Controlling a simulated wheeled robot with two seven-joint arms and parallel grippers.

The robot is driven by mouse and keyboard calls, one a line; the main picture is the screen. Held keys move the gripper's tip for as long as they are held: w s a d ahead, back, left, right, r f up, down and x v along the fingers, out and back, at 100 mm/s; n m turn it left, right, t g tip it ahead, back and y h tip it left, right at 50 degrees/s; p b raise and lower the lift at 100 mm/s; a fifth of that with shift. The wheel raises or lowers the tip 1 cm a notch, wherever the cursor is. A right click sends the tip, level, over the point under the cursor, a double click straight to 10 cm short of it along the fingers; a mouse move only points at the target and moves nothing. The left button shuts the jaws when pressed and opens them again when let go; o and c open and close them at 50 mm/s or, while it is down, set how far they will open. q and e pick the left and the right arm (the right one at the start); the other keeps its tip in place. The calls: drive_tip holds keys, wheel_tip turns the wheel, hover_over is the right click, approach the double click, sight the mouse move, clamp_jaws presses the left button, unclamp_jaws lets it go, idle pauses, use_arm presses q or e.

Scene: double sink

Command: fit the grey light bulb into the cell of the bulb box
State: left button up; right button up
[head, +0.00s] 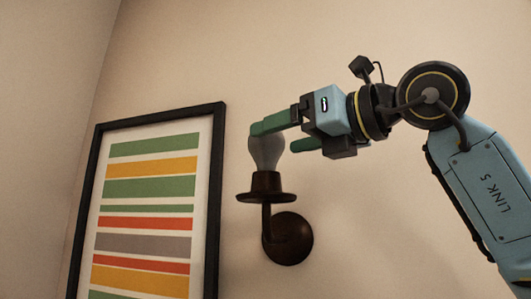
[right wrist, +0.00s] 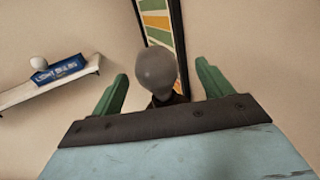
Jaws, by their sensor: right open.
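The grey light bulb (head: 265,155) stands upright in the dark holder of a wall lamp (head: 265,190). In the right wrist view the bulb (right wrist: 157,68) shows between my fingers. My right gripper (head: 273,138) is open, with green fingers on either side of the bulb's upper part; I cannot tell whether either touches it. In the right wrist view the bulb box (right wrist: 60,70) is blue with "LIGHT BULBS" lettering and lies on a white shelf at the left. Its cells are too small to make out. My left gripper is out of view.
The white wall shelf (right wrist: 22,96) carries the box and a white bulb (right wrist: 38,63) at the box's left end. A black-framed striped picture (head: 148,205) hangs left of the lamp. The wall above the lamp is bare.

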sight(258, 142)
drive_tip(key=shift+w+a+r, duration=0.1)
drive_tip(key=shift+w+a, duration=0.1)
drive_tip(key=shift+a, duration=0.2)
drive_tip(key=p+x, duration=0.2)
drive_tip(key=x, duration=0.3)
drive_tip(key=shift+s+a+p, duration=0.15)
drive_tip(key=shift+p, duration=0.15)
drive_tip(key=shift+s, duration=0.1)
drive_tip(key=shift+c, duration=0.8)
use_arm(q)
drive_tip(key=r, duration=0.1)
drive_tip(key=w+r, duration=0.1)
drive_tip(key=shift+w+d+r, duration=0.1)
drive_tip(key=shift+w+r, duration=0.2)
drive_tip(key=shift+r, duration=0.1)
use_arm(e)
drive_tip(key=c, duration=0.7)
